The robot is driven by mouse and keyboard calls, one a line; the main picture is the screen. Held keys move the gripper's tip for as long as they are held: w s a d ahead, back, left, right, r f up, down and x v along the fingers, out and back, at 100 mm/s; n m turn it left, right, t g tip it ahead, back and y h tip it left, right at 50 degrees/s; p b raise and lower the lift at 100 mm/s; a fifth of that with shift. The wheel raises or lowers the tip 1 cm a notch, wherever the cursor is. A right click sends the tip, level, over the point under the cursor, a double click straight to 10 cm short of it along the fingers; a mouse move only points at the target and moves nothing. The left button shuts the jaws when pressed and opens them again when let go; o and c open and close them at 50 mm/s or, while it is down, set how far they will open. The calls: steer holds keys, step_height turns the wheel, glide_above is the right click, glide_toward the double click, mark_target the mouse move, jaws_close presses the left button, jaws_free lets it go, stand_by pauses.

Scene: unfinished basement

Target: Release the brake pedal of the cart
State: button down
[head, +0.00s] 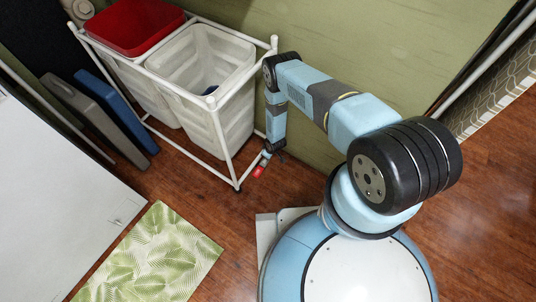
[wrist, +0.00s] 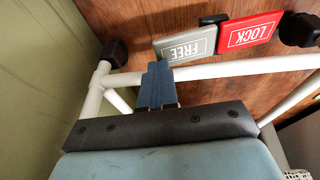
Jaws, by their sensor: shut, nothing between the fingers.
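The cart (head: 228,140) is a white tube frame on black casters, at the upper left of the head view. Its brake has two pedals side by side low at the frame: a grey FREE pedal (wrist: 187,47) and a red LOCK pedal (wrist: 250,32), both lettered upside down in the wrist view. The red pedal also shows in the head view (head: 258,171). My gripper (wrist: 158,67) is shut and empty. Its blue fingers overlap the lower rail in the picture, with their tips just short of the grey pedal. I cannot tell whether they touch, or which pedal is pressed down.
The cart holds two white bins (head: 215,70), one with a red lid (head: 130,25). Black casters (wrist: 115,52) flank the pedals. A green wall (head: 340,35) is close behind my arm. Grey and blue cases (head: 110,100) lean at the left. A leaf-pattern mat (head: 150,255) lies on the wooden floor.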

steer(key=shift+d+f, duration=0.1)
steer(key=shift+f, duration=0.05)
steer(key=shift+w+d+f, duration=0.25)
steer(key=shift+w+f, duration=0.05)
steer(key=shift+f, duration=0.4)
steer(key=shift+w+d+f, duration=0.2)
steer(key=shift+w+f, duration=0.1)
steer(key=shift+f, duration=0.4)
steer(key=shift+w, duration=0.1)
steer(key=d+r, duration=0.2)
steer(key=r, duration=0.4)
steer(key=w+d+r, duration=0.1)
steer(key=d+r, duration=0.2)
steer(key=r, duration=0.3)
steer(key=shift+w+r, duration=0.25)
steer(key=shift+r, duration=0.05)
